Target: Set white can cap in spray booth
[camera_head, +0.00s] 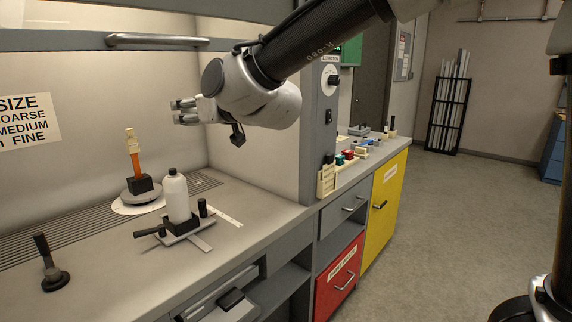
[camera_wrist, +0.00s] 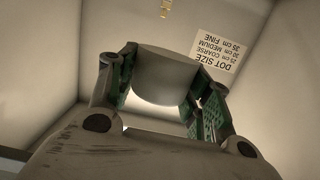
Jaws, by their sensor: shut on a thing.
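My gripper (camera_head: 184,112) is inside the front of the spray booth (camera_head: 240,150), high above the worktop, with its fingers toward the left. In the wrist view, my gripper (camera_wrist: 160,88) is shut on a pale, round, cup-like piece, which looks like the white can cap (camera_wrist: 160,75). The cap sits between the two green-padded fingers. In the head view the cap cannot be made out clearly. A white bottle-shaped can (camera_head: 176,196) stands upright in a dark clamp stand (camera_head: 188,232) on the booth floor, below my gripper.
A black upright post (camera_head: 47,262) stands front left. A slotted grille (camera_head: 80,222) runs along the rear. Small coloured items (camera_head: 350,156) line the counter right of the booth's side post. Bare worktop lies between the stands.

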